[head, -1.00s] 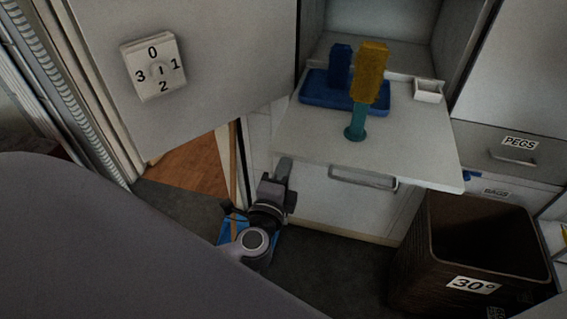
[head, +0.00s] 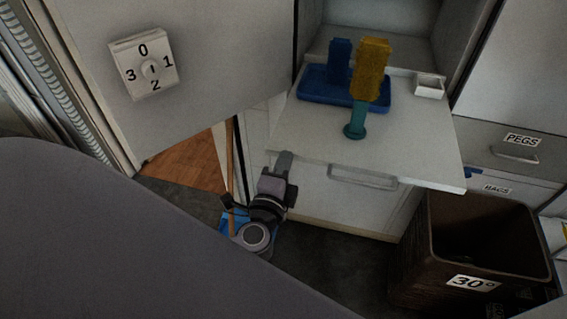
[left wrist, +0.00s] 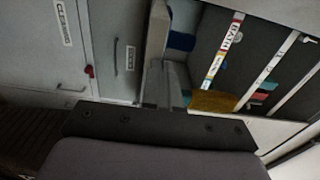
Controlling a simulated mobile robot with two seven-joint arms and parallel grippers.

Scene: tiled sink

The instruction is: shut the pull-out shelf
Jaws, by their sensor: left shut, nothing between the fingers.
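The pull-out shelf (head: 420,152) is a pale board standing out from the cabinet above a drawer front. On it are a blue tray (head: 313,94) with a dark blue block (head: 339,63), a yellow sponge-like brush with a teal handle (head: 372,72), and a small white dish (head: 429,86). My left gripper (head: 284,158) is shut and empty, its tip at the shelf's front left corner in the head view. I cannot tell whether it touches. In the left wrist view the fingers (left wrist: 172,82) point ahead, closed together. My right gripper is not in view.
A grey door panel (head: 205,40) with a numbered dial (head: 148,66) stands at the left. A dark bin (head: 480,245) marked 30° stands at the lower right, below the shelf's right side. A drawer labelled PEGS (head: 480,145) is at the right. Dark floor shows below the shelf.

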